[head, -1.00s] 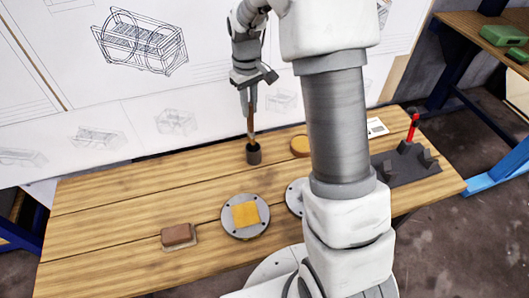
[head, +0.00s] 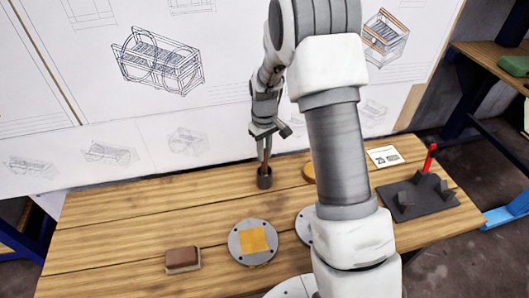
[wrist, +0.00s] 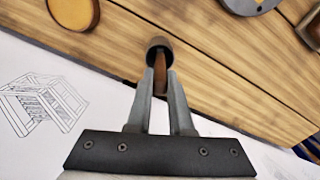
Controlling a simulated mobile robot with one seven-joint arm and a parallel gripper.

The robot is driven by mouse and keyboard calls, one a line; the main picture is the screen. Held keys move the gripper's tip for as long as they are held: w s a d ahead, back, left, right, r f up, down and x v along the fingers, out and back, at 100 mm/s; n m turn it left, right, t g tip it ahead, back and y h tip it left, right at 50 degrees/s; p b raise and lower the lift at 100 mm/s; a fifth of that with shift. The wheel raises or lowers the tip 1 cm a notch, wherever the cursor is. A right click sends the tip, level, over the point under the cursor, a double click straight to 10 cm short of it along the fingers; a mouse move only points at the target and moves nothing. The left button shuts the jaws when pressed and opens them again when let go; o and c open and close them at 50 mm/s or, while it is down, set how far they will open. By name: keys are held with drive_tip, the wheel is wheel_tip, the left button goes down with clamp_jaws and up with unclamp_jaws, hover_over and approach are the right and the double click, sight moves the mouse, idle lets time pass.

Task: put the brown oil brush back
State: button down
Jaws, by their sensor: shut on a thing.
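My gripper (head: 266,148) is shut on the brown oil brush (head: 266,160) and points down over the dark round cup (head: 264,179) at the back of the wooden table. The brush's lower end is inside the cup and hidden by its wall. In the wrist view, the brush's brown handle (wrist: 160,82) lies between the two fingers of my gripper (wrist: 160,76). The fingertips are close to the rim of the cup (wrist: 157,44). I cannot tell whether the brush touches the cup's bottom.
The left back is clear.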

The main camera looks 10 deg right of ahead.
drive_tip(key=c, duration=1.3)
unclamp_jaws()
drive_tip(key=shift+f, duration=0.15)
drive_tip(key=o, duration=0.5)
wheel_tip(320, 180, up, 12)
drive_tip(key=p, duration=0.1)
drive_tip(key=s+r+m+t, duration=0.2)
drive_tip(key=s+r+t, duration=0.1)
drive_tip(key=s+r, duration=0.9)
drive_tip(key=s+r+m+t, duration=0.1)
drive_tip(key=s, duration=0.4)
drive_tip(key=s+r, duration=0.1)
drive_tip(key=s, duration=0.4)
drive_tip(key=s+r+m+t, duration=0.1)
drive_tip(key=s+r, duration=0.1)
drive_tip(key=s, duration=0.3)
drive_tip(key=shift+m+t, duration=0.3)
